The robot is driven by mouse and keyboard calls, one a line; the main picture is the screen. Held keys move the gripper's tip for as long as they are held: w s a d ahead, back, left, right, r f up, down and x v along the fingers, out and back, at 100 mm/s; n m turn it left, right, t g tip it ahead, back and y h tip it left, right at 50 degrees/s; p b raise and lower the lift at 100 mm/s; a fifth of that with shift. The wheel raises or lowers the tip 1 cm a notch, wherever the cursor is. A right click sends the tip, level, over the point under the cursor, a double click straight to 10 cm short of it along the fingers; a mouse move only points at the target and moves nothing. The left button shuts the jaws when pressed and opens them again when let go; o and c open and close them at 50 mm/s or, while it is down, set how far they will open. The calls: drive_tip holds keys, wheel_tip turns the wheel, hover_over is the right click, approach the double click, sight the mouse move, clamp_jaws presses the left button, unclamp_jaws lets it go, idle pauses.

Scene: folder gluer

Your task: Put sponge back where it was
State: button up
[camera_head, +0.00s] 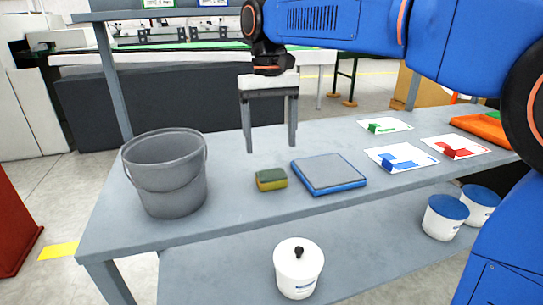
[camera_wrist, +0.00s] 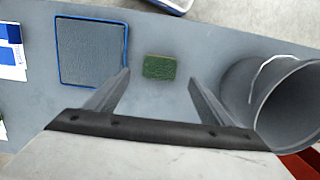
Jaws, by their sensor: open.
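The sponge (camera_head: 271,179), yellow-brown with a green layer on top, lies on the grey table between the bucket and a blue-edged grey pad. In the wrist view the green top of the sponge (camera_wrist: 159,67) shows beyond the fingertips, roughly between them. My gripper (camera_head: 270,150) points down above the table, behind the sponge in the head view. Its fingers are wide apart with nothing between them; they also show in the wrist view (camera_wrist: 160,80). The grey bucket (camera_head: 168,180) stands upright left of the sponge. The blue-edged pad (camera_head: 329,173) lies flat just right of the sponge.
White cards with green (camera_head: 384,126), blue (camera_head: 401,159) and red (camera_head: 455,148) pieces lie at the table's right, near an orange tray (camera_head: 482,127). A white lidded pot (camera_head: 298,268) and blue-lidded tubs (camera_head: 445,216) stand on the lower shelf. The table's front middle is clear.

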drive_tip(key=shift+w+r, duration=0.15)
drive_tip(key=shift+r, duration=1)
drive_tip(key=s+d+f+m+t, duration=0.1)
drive_tip(key=s+d+f, duration=0.35)
drive_tip(key=d, duration=0.35)
drive_tip(key=s+d+f+m+t+y, duration=0.1)
drive_tip(key=s+d+f+t, duration=0.1)
drive_tip(key=s+d+f, duration=0.35)
drive_tip(key=s+d+f+t, duration=0.1)
drive_tip(key=s+d+f, duration=0.3)
drive_tip(key=d, duration=0.5)
drive_tip(key=s+d+f+m+t, duration=0.1)
drive_tip(key=s+d+f, duration=0.3)
drive_tip(key=s+f, duration=0.4)
drive_tip(key=shift+d+t+h, duration=0.3)
drive_tip(key=shift+d+t, duration=0.1)
drive_tip(key=shift+t, duration=0.2)
drive_tip(key=shift+r, duration=0.1)
drive_tip(key=shift+c, duration=0.3)
